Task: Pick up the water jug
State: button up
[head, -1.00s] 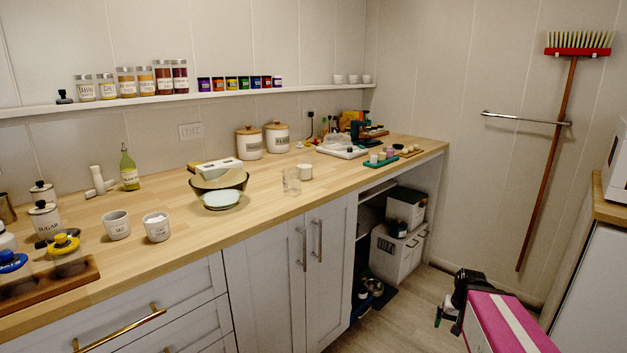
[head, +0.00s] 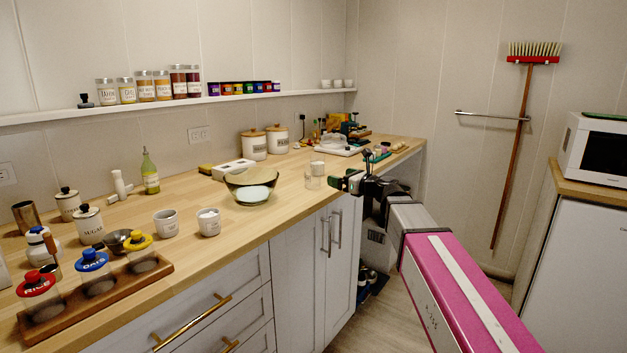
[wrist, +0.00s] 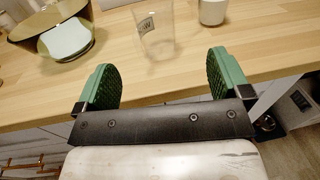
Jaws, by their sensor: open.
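The water jug looks to be the clear glass vessel (head: 313,177) near the counter's front edge. In the wrist view the clear vessel (wrist: 155,38) has a small dark label and stands upright just beyond the fingertips, roughly between them. My gripper (head: 348,181) is at the counter's front edge, to the right of the vessel in the head view. In the wrist view my gripper (wrist: 162,75) has its two green-padded fingers spread wide with nothing between them. The fingers and the vessel are apart.
A white cup (wrist: 212,10) stands just right of the vessel; it also shows in the head view (head: 318,167). A glass bowl (head: 251,185) with a pale item inside is to the left. White canisters (head: 254,145) stand behind. Cabinet doors (head: 312,265) drop below the counter edge.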

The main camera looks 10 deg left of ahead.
aim_at(320, 170)
jog(key=x, duration=0.5)
jog(key=shift+a+r, duration=0.1)
jog(key=shift+a, duration=0.1)
jog(key=shift+s+a+f+x, duration=0.1)
jog(key=shift+x, duration=0.85)
jog(key=shift+s+a+f+x, duration=0.1)
jog(key=shift+s+f+x, duration=0.05)
jog(key=shift+x, duration=0.75)
jog(key=shift+s+f+x, duration=0.1)
jog(key=shift+x, duration=0.85)
jog(key=c, duration=1.1)
jog(key=shift+r, duration=0.1)
